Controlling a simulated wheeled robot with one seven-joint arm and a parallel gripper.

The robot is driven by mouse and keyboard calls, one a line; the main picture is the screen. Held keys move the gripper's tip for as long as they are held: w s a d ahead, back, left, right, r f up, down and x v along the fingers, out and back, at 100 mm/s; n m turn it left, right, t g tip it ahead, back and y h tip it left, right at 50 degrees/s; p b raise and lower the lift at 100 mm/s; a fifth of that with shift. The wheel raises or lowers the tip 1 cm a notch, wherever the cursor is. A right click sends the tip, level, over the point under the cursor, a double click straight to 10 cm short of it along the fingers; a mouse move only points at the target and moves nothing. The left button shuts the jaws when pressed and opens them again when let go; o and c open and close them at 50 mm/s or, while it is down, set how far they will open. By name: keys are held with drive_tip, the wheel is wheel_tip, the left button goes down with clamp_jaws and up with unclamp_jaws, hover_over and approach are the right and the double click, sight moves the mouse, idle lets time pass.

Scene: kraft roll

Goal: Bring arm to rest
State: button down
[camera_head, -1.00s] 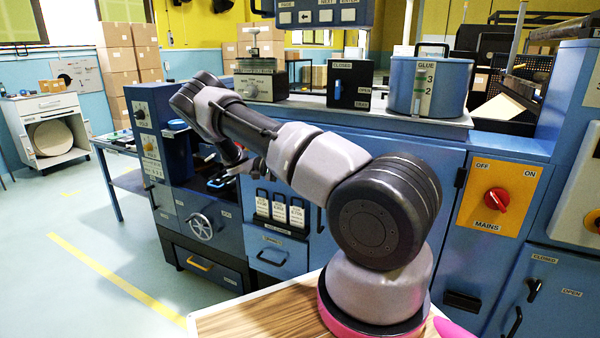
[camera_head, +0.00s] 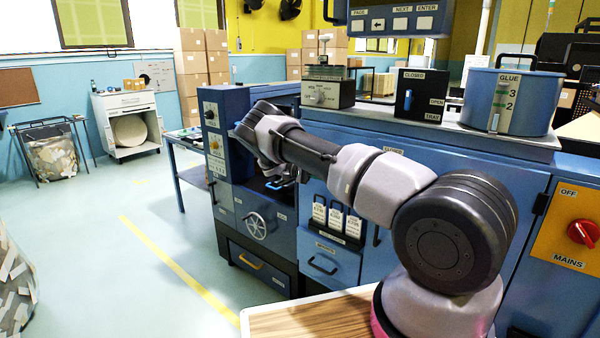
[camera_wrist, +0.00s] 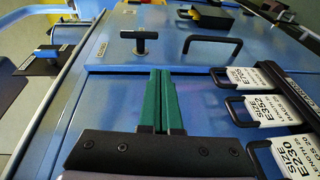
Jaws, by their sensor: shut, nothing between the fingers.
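My arm reaches out over the blue machine (camera_head: 345,262) in the head view. In the wrist view my gripper (camera_wrist: 160,72) shows two green fingers lying side by side, shut and empty. Beyond the fingertips is a blue panel with a black T-shaped handle (camera_wrist: 139,40) and a black bar handle (camera_wrist: 212,45). To the right of the fingers hang several white size tags (camera_wrist: 267,107), which also show in the head view (camera_head: 336,218). In the head view the gripper itself is hidden behind the arm.
A handwheel (camera_head: 256,226) and a drawer (camera_head: 255,265) are on the machine's lower front. A glue pot (camera_head: 510,100) stands on top at right. A red mains switch (camera_head: 583,232) is at the right edge. The floor at left is open, with a waste bin (camera_head: 14,285) at the edge.

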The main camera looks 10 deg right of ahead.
drive_tip(key=s+d+r+n+t+y, duration=0.1)
drive_tip(key=s+r+t+y, duration=0.1)
drive_tip(key=s+r+y, duration=0.35)
drive_tip(key=s+r+t+y, duration=0.2)
drive_tip(key=r, duration=0.6)
drive_tip(key=s+d+r+n+t+y, duration=0.1)
drive_tip(key=s+r+y, duration=0.25)
drive_tip(key=r, duration=0.35)
drive_tip(key=s+a+r+t+y, duration=0.1)
drive_tip(key=s+a+r+t, duration=0.2)
drive_tip(key=s, duration=0.4)
drive_tip(key=s+a+r+n+t+y, duration=0.1)
drive_tip(key=s+a+r+t+y, duration=0.1)
drive_tip(key=s+r+t, duration=0.3)
drive_tip(key=s+a+r+t+y, duration=0.1)
drive_tip(key=s+a+r+t, duration=0.3)
drive_tip(key=s, duration=0.6)
drive_tip(key=shift+a+y, duration=0.3)
drive_tip(key=shift+a, duration=0.3)
drive_tip(key=shift+s, duration=0.1)
